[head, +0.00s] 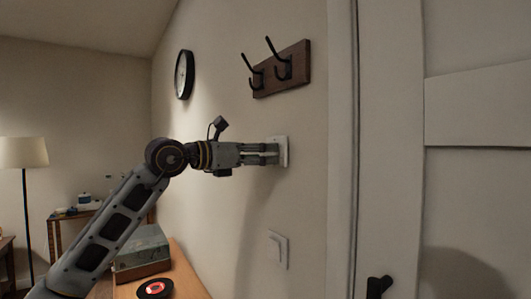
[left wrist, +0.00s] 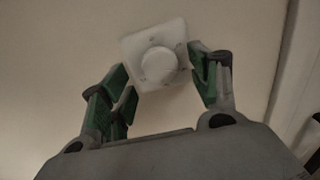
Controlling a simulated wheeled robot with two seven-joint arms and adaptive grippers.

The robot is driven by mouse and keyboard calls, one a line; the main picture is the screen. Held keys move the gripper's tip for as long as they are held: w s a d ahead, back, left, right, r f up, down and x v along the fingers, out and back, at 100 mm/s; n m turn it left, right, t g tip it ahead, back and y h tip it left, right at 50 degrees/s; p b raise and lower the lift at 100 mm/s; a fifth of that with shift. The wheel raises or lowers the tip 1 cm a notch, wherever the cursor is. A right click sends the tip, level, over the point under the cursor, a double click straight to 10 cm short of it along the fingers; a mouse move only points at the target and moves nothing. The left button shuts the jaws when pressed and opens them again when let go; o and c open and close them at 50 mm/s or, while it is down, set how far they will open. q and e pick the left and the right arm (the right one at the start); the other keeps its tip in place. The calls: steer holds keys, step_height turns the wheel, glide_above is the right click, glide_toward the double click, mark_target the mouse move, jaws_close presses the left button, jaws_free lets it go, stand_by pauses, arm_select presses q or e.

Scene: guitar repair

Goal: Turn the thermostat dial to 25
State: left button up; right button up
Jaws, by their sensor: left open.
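The thermostat (head: 284,150) is a small pale square plate on the wall. In the left wrist view its plate (left wrist: 134,48) looks tilted, with a round white dial (left wrist: 158,64) at its middle. The numbers on it are too blurred to read. My left gripper (head: 271,153) reaches the wall at the thermostat and partly hides it. In the left wrist view the green-padded fingers of the left gripper (left wrist: 162,82) are open, one on each side of the dial, with nothing clearly held. I cannot tell whether they touch the plate. My right gripper is not in view.
A wooden coat rack (head: 296,70) with black hooks is above the thermostat, and a wall clock (head: 184,75) is to its left. A light switch (head: 277,249) is below. A white door (head: 475,190) is at right. A wooden cabinet (head: 186,272) holds a box (head: 141,248) and a record (head: 155,289).

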arm_select(q)
steer(key=shift+x, duration=0.9)
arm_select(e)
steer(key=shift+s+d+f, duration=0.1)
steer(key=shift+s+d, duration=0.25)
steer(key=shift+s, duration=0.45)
arm_select(q)
steer(key=c, duration=1)
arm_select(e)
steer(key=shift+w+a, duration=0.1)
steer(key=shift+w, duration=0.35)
